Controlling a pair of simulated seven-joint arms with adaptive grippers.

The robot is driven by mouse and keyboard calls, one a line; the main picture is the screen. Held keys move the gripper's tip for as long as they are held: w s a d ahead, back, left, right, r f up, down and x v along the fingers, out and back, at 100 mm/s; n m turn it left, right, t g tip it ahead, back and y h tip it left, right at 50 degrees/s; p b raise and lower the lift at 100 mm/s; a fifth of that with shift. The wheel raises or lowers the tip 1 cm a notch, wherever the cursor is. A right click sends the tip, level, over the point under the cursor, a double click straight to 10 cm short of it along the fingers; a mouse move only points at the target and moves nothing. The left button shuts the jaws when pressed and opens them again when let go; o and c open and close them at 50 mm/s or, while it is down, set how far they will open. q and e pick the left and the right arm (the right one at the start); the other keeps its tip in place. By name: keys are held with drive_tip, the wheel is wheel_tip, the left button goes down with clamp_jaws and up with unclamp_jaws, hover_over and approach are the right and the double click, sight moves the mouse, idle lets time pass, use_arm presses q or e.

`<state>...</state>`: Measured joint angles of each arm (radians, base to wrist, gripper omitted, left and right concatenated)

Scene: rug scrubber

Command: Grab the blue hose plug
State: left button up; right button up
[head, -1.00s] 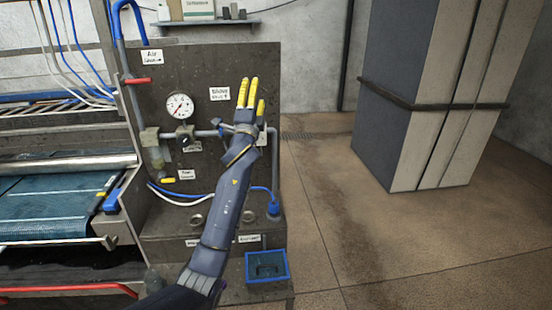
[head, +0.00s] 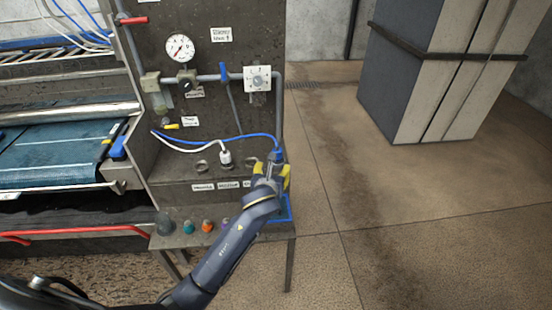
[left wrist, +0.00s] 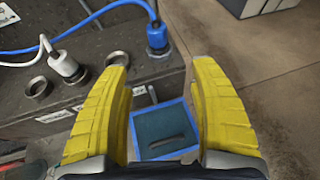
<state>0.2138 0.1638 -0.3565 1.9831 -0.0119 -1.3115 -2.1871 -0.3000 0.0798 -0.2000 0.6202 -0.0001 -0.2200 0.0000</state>
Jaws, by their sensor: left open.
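The blue hose plug (head: 276,155) sits upright in a socket at the right end of the grey bench ledge, with a blue hose (head: 230,139) leading left from it. In the left wrist view the blue plug (left wrist: 156,38) stands just beyond my fingertips, roughly centred between them. My left gripper (head: 272,172) is open and empty, just in front of the plug. Its two yellow fingers (left wrist: 163,68) are spread wide in the wrist view and do not touch the plug. My right gripper is not in view.
A white plug (head: 225,158) on a white hose stands left of the blue one, near empty ring sockets (left wrist: 37,87). A blue-rimmed tray (left wrist: 176,154) lies below my fingers. A panel with a gauge (head: 180,47) and pipes rises behind. Open floor lies to the right.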

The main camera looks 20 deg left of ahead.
use_arm(q)
drive_tip(key=x, duration=1.1)
drive_tip(key=shift+a+r, duration=0.1)
drive_tip(key=shift+a+x, duration=0.15)
drive_tip(key=shift+x, duration=1.25)
drive_tip(key=shift+a+x, duration=0.1)
drive_tip(key=shift+x, duration=1.3)
drive_tip(key=shift+r, duration=0.15)
clamp_jaws()
